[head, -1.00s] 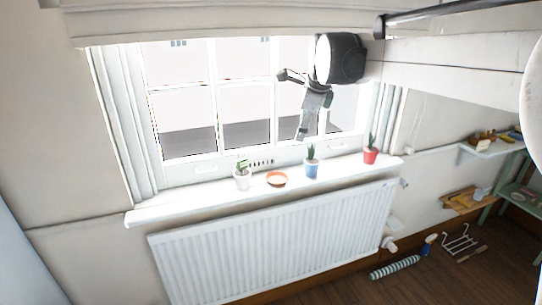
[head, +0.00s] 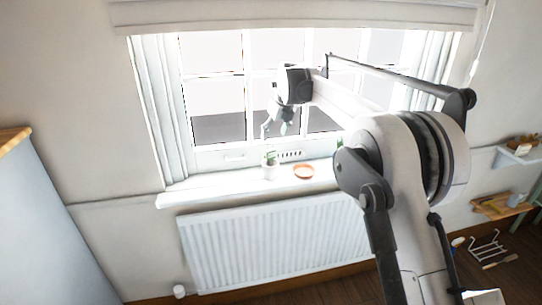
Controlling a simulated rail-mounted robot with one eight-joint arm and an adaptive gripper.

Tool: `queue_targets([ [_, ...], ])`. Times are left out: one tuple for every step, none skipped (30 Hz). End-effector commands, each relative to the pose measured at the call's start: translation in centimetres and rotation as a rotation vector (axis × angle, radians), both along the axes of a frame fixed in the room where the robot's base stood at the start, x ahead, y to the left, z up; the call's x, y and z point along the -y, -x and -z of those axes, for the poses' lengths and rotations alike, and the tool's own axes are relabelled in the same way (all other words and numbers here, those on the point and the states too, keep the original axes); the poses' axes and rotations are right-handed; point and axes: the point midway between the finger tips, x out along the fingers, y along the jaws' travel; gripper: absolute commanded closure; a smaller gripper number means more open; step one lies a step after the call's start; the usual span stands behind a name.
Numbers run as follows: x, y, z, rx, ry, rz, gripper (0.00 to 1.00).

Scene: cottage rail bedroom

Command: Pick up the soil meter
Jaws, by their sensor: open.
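I cannot make out the soil meter for certain in the head view. A small white pot (head: 270,172) with a green plant stands on the windowsill (head: 210,189), and details among its leaves are too small to tell. My gripper (head: 275,131) is open, with its fingers pointing down, and appears above the white pot in the picture. I see nothing between its fingers. An orange-brown saucer (head: 304,171) sits on the sill just right of the white pot.
A white radiator (head: 270,245) is fixed below the sill. My arm hides the sill's right part, where only a bit of green plant (head: 340,143) shows. Wall shelves (head: 517,157) and a wire rack (head: 487,246) are at the right. A cabinet (head: 50,225) stands at the left.

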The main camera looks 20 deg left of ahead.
Motion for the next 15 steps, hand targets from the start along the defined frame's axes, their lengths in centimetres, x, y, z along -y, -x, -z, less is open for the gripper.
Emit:
queue_targets([
  [-0.3, -0.2, 0.9, 0.000, 0.000, -0.001, 0.44],
  [-0.5, -0.4, 1.4, 0.000, 0.000, -0.001, 0.44],
  [-0.7, -0.6, 2.1, 0.000, 0.000, -0.001, 0.44],
  [-0.9, -0.7, 2.6, 0.000, 0.000, -0.001, 0.44],
  [-1.0, -0.8, 3.1, 0.000, 0.000, -0.001, 0.44],
  [-1.2, -1.0, 3.7, 0.001, 0.000, -0.002, 0.44],
  [-1.3, -1.1, 4.1, 0.001, 0.000, -0.002, 0.44],
  [-1.4, -1.2, 4.5, 0.001, 0.000, -0.002, 0.44],
  [-1.6, -1.3, 4.9, 0.001, 0.000, -0.002, 0.44],
  [-1.7, -1.4, 5.2, 0.001, 0.000, -0.002, 0.44],
  [-1.7, -1.4, 5.4, 0.001, 0.000, -0.002, 0.44],
  [-1.8, -1.5, 5.7, 0.001, 0.000, -0.002, 0.44],
  [-1.8, -1.5, 5.8, 0.001, 0.000, -0.002, 0.44],
  [-1.9, -1.5, 5.9, 0.001, 0.000, -0.002, 0.44],
  [-1.9, -1.6, 6.1, 0.001, 0.000, -0.002, 0.44],
])
